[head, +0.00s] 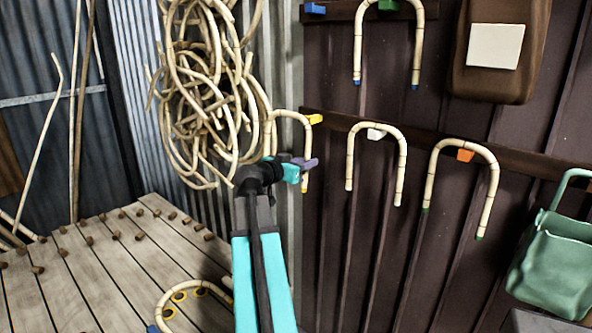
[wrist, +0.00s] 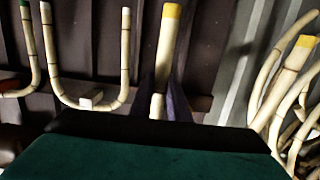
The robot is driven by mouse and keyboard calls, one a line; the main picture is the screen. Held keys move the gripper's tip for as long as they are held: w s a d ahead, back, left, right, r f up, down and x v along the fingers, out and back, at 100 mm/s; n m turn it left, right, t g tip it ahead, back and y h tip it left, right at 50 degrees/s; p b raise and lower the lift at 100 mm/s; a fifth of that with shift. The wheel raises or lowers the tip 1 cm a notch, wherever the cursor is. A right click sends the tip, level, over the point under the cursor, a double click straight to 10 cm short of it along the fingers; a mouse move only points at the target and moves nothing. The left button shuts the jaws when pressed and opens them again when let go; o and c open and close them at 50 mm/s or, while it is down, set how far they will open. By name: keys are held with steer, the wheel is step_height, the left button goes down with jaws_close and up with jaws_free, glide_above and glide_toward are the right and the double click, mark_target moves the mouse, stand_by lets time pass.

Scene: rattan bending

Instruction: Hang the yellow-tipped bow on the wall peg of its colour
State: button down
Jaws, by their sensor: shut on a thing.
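The yellow-tipped bow (head: 289,113) is a pale rattan bend in front of the wall, bend up and legs down. My gripper (head: 304,164) is shut on its right leg, just above the yellow tip. In the wrist view my gripper (wrist: 163,95) has its fingers on both sides of this leg (wrist: 168,50); the other yellow tip (wrist: 305,41) shows at the right. The yellow peg (head: 315,119) is on the lower rail, close beside the bow's right shoulder. I cannot tell whether they touch.
Bows hang on the white peg (head: 376,134), the orange peg (head: 465,155) and the green peg (head: 388,5). The blue peg (head: 315,9) is bare. A rattan bundle (head: 205,90) hangs left of my gripper. A bench with dowels (head: 110,270) stands below, with another bow (head: 167,296).

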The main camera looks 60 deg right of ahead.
steer(key=shift+s+d+r, duration=0.1)
steer(key=shift+s+d, duration=0.15)
steer(key=shift+d, duration=0.15)
steer(key=p+x, duration=0.2)
steer(key=x, duration=0.8)
steer(key=shift+d+p, duration=0.15)
steer(key=shift+p, duration=0.15)
stand_by(1.5)
steer(key=shift+s+d+f+b, duration=0.1)
steer(key=shift+f+b, duration=0.1)
steer(key=shift+b, duration=0.4)
steer(key=c, duration=1.6)
jaws_free()
